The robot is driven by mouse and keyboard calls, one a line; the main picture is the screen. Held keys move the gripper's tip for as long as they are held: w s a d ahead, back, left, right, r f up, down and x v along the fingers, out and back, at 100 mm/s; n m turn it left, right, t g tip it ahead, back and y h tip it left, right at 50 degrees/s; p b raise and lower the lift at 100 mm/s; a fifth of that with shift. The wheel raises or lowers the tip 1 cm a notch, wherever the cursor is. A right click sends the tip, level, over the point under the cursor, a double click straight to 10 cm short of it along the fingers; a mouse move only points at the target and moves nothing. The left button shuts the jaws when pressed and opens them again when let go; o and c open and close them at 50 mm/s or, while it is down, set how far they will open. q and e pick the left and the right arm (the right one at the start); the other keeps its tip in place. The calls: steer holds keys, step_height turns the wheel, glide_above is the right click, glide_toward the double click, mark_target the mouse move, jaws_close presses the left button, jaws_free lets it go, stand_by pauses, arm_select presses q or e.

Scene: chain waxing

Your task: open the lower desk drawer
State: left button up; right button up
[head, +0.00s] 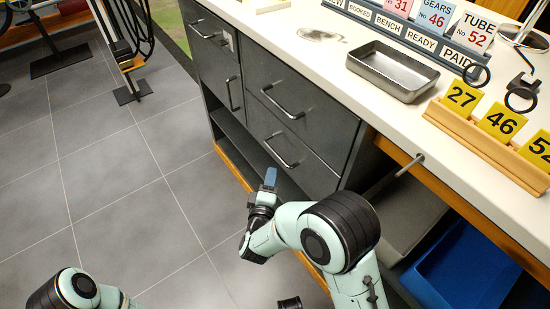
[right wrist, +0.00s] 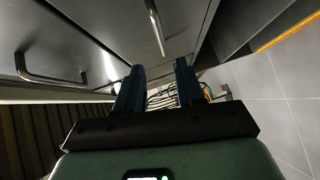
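The lower drawer (head: 300,165) is a dark grey front in the desk, with a metal bar handle (head: 281,150). It looks shut, flush with the drawer (head: 290,85) above it. My right gripper (head: 270,178) is in front of and just below the lower handle, apart from it in the head view. In the right wrist view its two dark fingers (right wrist: 158,85) stand apart with nothing between them. A bar handle (right wrist: 155,28) lies beyond the fingertips, probably the lower one; another handle (right wrist: 50,75) is at the left.
The white desktop (head: 330,65) holds a metal tray (head: 392,70), a sign rack and a wooden block with yellow number cards (head: 502,122). A blue bin (head: 455,275) is under the desk at the right.

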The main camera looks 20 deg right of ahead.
arm_select(q)
steer(key=shift+t+y, duration=0.3)
steer(key=shift+t, duration=0.4)
steer(key=w+f, duration=0.1)
steer(key=w+a+f+b, duration=0.1)
steer(key=w+a+b, duration=0.1)
steer(key=w, duration=0.1)
steer(key=shift+w+f, duration=0.1)
steer(key=shift+f, duration=0.3)
arm_select(e)
steer(key=x, duration=1)
steer(key=shift+w+a, duration=0.1)
steer(key=shift+c, duration=0.3)
jaws_close()
